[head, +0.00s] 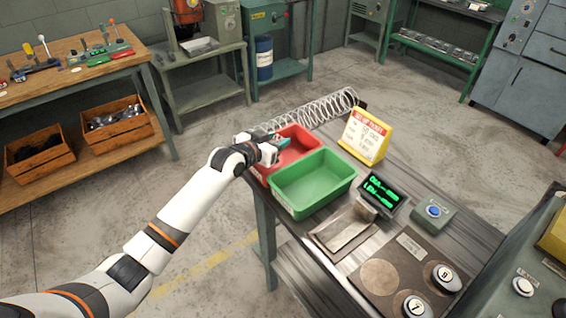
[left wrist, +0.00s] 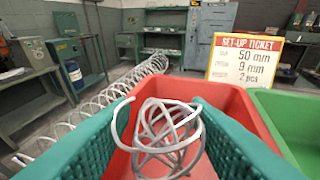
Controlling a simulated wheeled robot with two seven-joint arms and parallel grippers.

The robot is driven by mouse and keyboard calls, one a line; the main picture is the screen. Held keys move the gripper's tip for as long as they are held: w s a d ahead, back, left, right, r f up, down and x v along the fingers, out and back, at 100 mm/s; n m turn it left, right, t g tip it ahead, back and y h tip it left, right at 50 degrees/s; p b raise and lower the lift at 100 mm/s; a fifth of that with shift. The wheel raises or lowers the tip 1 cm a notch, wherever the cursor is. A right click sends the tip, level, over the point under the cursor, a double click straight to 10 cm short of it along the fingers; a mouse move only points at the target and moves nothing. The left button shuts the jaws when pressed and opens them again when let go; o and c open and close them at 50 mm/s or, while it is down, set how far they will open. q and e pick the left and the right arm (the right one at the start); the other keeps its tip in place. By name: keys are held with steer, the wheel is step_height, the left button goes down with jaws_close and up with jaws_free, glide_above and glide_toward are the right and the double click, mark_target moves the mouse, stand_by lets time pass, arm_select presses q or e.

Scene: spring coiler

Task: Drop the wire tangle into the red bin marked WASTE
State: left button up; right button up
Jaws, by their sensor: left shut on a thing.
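The wire tangle (left wrist: 168,135), a loose knot of pale grey wire, sits between the two teal fingers of my left gripper (left wrist: 165,145) in the left wrist view. My left gripper (head: 280,142) is shut on it at the red bin (head: 302,150), over its left side in the head view. The red bin (left wrist: 243,122) also shows behind and below the tangle in the left wrist view. I cannot read a WASTE mark on it. The tangle cannot be made out in the head view. My right gripper is not in view.
A green bin (head: 312,183) stands against the red one on the bench. A long wire spring (head: 318,110) lies behind, and a yellow set-up ticket stand (head: 363,137) is to the right. A display (head: 383,192) and a blue-button box (head: 433,212) stand nearer.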

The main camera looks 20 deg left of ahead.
arm_select(q)
steer(key=shift+f, duration=0.15)
steer(key=o, duration=1)
steer(key=shift+o, duration=0.2)
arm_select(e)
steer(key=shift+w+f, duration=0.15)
arm_select(q)
steer(key=shift+s, duration=0.1)
steer(key=b+v, duration=0.1)
steer(key=v, duration=1.1)
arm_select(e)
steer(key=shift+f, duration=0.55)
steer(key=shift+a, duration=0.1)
